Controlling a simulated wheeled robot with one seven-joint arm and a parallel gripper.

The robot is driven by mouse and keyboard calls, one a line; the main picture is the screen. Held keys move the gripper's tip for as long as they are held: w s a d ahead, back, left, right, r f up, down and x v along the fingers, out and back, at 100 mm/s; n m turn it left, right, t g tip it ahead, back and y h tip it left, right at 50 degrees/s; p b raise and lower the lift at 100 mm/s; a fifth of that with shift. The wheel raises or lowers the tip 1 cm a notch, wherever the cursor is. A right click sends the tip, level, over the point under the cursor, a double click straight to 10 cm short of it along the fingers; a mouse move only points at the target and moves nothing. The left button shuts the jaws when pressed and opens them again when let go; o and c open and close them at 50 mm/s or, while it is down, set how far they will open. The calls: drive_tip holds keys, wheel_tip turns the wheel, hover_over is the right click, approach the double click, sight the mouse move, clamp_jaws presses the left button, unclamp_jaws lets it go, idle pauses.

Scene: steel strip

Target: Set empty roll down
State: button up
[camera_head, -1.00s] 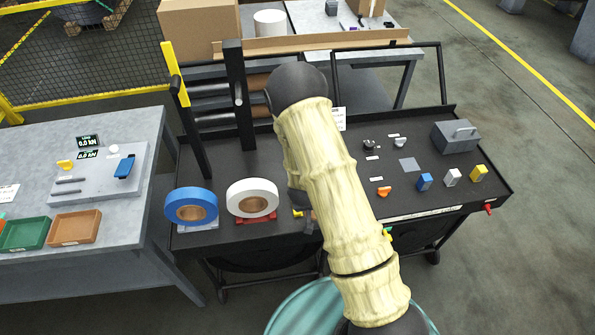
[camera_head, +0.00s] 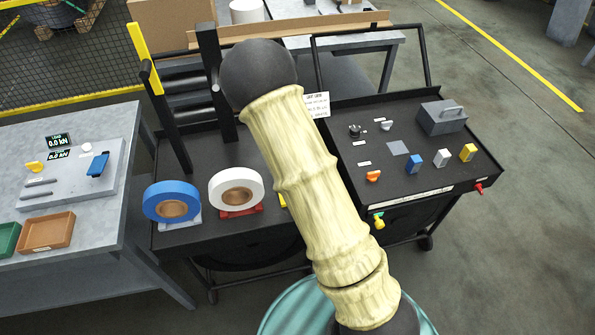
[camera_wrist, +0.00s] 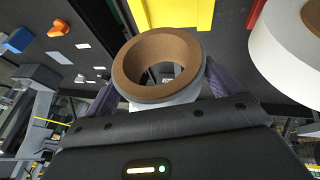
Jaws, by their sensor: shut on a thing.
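The empty roll (camera_wrist: 128,72), a brown cardboard ring with a pale grey outer edge, sits between the fingers of my gripper (camera_wrist: 160,82) in the wrist view. My gripper is shut on it, and its open hole faces the camera. A yellow patch (camera_wrist: 178,12) lies just beyond the roll; whether they touch I cannot tell. In the head view my arm hides the gripper and the empty roll. Only a sliver of the yellow patch (camera_head: 283,201) shows there, left of my arm.
A white roll (camera_head: 254,183) on a red base and a blue roll (camera_head: 158,192) stand on the black cart (camera_head: 180,241), left of my arm. The white roll is close in the wrist view (camera_wrist: 275,58). Small coloured blocks and a grey box (camera_head: 440,120) sit on the cart's right.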

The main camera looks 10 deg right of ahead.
drive_tip(key=shift+d+r, duration=0.1)
drive_tip(key=shift+r, duration=0.05)
drive_tip(key=shift+f+b, duration=2.7)
drive_tip(key=shift+f, duration=1.35)
drive_tip(key=shift+f, duration=0.3)
drive_tip(key=o, duration=0.7)
drive_tip(key=shift+o, duration=0.2)
drive_tip(key=shift+s+r, duration=0.1)
drive_tip(key=shift+r, duration=0.05)
drive_tip(key=p+v, duration=0.2)
drive_tip(key=v, duration=1.5)
drive_tip(key=shift+p, duration=0.35)
